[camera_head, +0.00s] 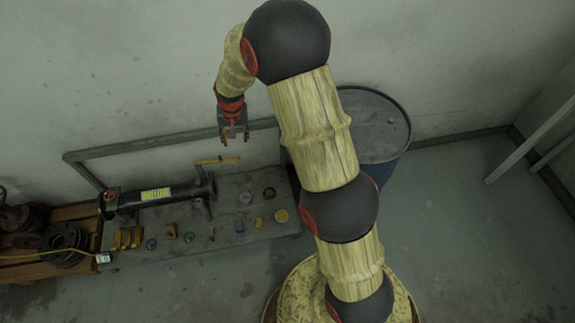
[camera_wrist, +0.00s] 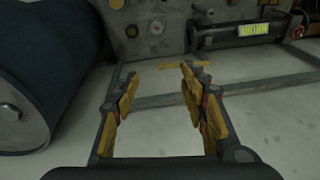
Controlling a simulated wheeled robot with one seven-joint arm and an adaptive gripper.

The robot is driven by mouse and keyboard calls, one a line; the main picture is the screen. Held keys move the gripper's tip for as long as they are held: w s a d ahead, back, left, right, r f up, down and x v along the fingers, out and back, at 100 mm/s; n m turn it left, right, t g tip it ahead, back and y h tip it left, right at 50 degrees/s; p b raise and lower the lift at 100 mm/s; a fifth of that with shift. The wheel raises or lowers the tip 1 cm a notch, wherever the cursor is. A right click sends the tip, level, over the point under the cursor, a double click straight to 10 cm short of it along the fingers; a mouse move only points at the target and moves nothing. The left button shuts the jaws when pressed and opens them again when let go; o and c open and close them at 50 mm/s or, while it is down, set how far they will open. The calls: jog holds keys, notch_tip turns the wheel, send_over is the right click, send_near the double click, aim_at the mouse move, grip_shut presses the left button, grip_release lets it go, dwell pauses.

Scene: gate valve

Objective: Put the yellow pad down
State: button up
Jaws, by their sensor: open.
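My gripper (camera_head: 233,136) hangs near the wall, above the back of the bench. In the wrist view my gripper (camera_wrist: 160,78) has its yellow-faced fingers apart with nothing between them. A small yellow piece (camera_head: 259,222), which may be the yellow pad, lies on the bench's front right part, apart from my gripper. A thin yellow bar (camera_head: 218,160) is below my gripper in the head view. The bar also shows just beyond the fingertips in the wrist view (camera_wrist: 181,66). I cannot tell what it rests on.
The grey bench (camera_head: 220,240) holds a black cylinder (camera_head: 160,194) with a yellow label and several small discs and blocks. A metal rail (camera_head: 150,143) runs along the wall. A blue drum (camera_head: 378,125) stands right of the bench. The floor at right is mostly clear.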

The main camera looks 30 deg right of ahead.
jog(key=s+r+n+t, duration=0.1)
jog(key=s+r, duration=0.7)
jog(key=r, duration=0.3)
jog(key=s+r+n+t, duration=0.1)
jog(key=s+r, duration=0.7)
jog(key=r, duration=0.3)
jog(key=s+r+n+t, duration=0.1)
jog(key=s+r, duration=0.4)
jog(key=s, duration=1.5)
jog(key=shift+s+r+n, duration=0.15)
jog(key=shift+r+n, duration=0.05)
jog(key=shift+n, duration=0.6)
jog(key=shift+d, duration=0.1)
